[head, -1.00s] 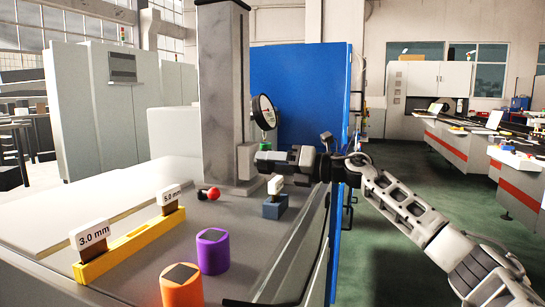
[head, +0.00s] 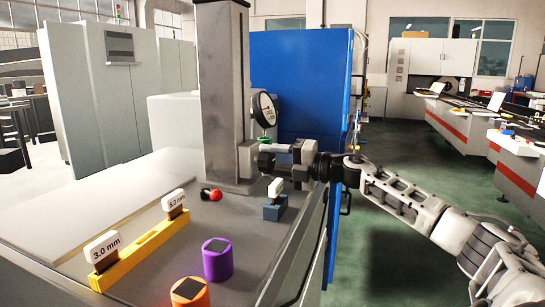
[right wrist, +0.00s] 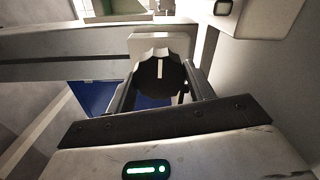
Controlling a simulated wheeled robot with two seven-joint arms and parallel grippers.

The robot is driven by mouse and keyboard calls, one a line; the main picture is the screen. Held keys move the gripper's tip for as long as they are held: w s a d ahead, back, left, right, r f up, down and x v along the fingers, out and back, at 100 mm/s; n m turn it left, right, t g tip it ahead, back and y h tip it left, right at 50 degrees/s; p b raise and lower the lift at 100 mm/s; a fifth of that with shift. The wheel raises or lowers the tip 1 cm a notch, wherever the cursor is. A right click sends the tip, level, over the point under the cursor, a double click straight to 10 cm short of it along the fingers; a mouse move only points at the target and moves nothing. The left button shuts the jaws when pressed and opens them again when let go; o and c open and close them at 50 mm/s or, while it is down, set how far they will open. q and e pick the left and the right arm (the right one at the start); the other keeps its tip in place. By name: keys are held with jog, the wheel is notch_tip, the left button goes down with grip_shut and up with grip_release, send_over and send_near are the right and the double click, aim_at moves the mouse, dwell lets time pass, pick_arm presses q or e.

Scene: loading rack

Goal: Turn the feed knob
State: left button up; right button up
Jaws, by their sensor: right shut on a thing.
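The feed knob (right wrist: 160,75) is black and ribbed with a white line on its face. In the right wrist view it sits between my two finger pads, in front of a pale mount, and its line stands nearly upright in the picture. In the head view my right gripper (head: 268,157) reaches from the right to the grey column (head: 226,100), just below the round dial gauge (head: 265,110). It is shut on the knob, which the fingers mostly hide there. My left gripper is not in view.
On the bench stand an orange cylinder (head: 188,294), a purple cylinder (head: 218,264), a yellow rack (head: 140,252) with labelled gauges, and a blue block (head: 274,208) with a white-topped piece. A red and black item (head: 211,195) lies by the column base.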

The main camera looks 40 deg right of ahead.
aim_at(272, 163)
dwell(0.3)
jog(key=o, duration=1)
jog(key=shift+s+d, duration=0.1)
jog(key=shift+s+d+f+b, duration=0.25)
jog(key=shift+s+d+b, duration=0.1)
jog(key=shift+s, duration=0.1)
jog(key=shift+b+v, duration=0.7)
jog(key=shift+v, duration=0.8)
jog(key=shift+s+d+r, duration=0.1)
jog(key=shift+s+d, duration=0.05)
jog(key=shift+s, duration=0.45)
jog(key=v, duration=1)
jog(key=shift+s+d+r+p, duration=0.15)
jog(key=shift+p, duration=0.2)
